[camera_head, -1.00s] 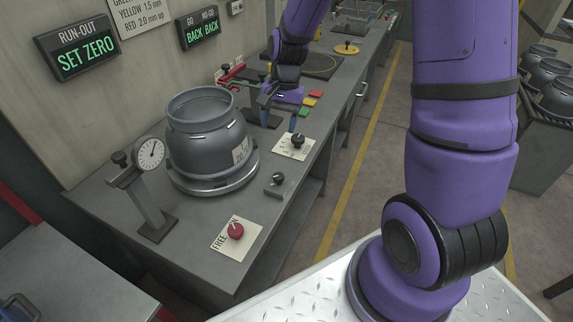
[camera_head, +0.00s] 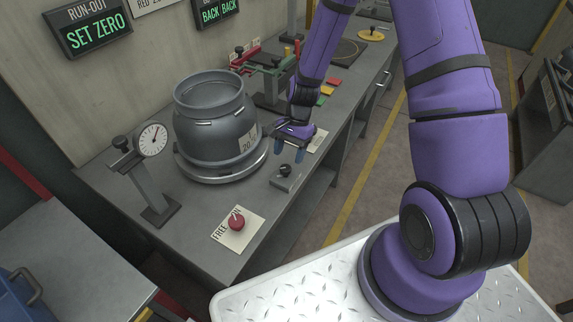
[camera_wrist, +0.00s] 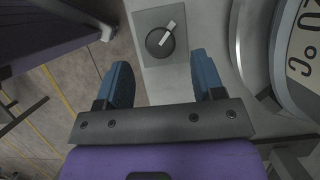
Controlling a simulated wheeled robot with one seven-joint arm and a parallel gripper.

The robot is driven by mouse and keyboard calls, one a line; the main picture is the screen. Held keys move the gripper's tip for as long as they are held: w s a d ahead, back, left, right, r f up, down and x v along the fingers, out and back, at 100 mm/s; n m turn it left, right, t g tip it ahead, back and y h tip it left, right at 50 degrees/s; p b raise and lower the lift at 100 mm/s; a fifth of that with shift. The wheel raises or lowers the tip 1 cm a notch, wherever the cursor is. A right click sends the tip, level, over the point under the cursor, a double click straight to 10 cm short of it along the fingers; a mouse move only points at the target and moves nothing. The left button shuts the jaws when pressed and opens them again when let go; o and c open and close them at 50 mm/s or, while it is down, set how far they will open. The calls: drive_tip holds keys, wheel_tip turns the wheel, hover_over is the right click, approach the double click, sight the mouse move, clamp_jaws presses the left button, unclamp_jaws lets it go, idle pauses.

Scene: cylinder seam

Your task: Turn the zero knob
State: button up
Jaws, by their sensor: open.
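The zero knob is most likely the small black knob (camera_head: 285,170) on a grey plate at the bench's front edge, beside the turntable; no label on it can be read. In the wrist view the black knob (camera_wrist: 160,41) has a pale pointer bar and sits ahead of the fingertips, between their lines. My gripper (camera_head: 289,152) is open and empty, fingers pointing down, just behind and above this knob. Its blue fingers also show in the wrist view (camera_wrist: 162,80). The dial gauge (camera_head: 152,139) stands left of the grey vessel (camera_head: 210,125). The sign (camera_head: 88,27) reads RUN-OUT SET ZERO.
A red knob (camera_head: 236,221) on a plate marked FREE sits nearer on the bench. The vessel stands on a round turntable (camera_head: 222,177) close to my gripper. Another labelled plate (camera_head: 318,140) and coloured pads (camera_head: 327,91) lie behind. The aisle right of the bench is clear.

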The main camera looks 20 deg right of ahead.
sight(285, 167)
drive_tip(key=shift+x, duration=2.35)
drive_tip(key=c, duration=0.9)
drive_tip(key=shift+n, duration=0.4)
drive_tip(key=n+g+h, duration=0.1)
drive_tip(key=n, duration=0.2)
drive_tip(key=shift+w+n, duration=0.1)
drive_tip(key=shift+n, duration=0.2)
drive_tip(key=shift+a+n+g+h, duration=0.15)
drive_tip(key=shift+n+h, duration=0.35)
drive_tip(key=shift+n, duration=0.6)
drive_tip(key=shift+d+n+g+h, duration=0.15)
drive_tip(key=shift+n+h, duration=0.35)
drive_tip(key=shift+n, duration=0.6)
drive_tip(key=shift+a, duration=0.1)
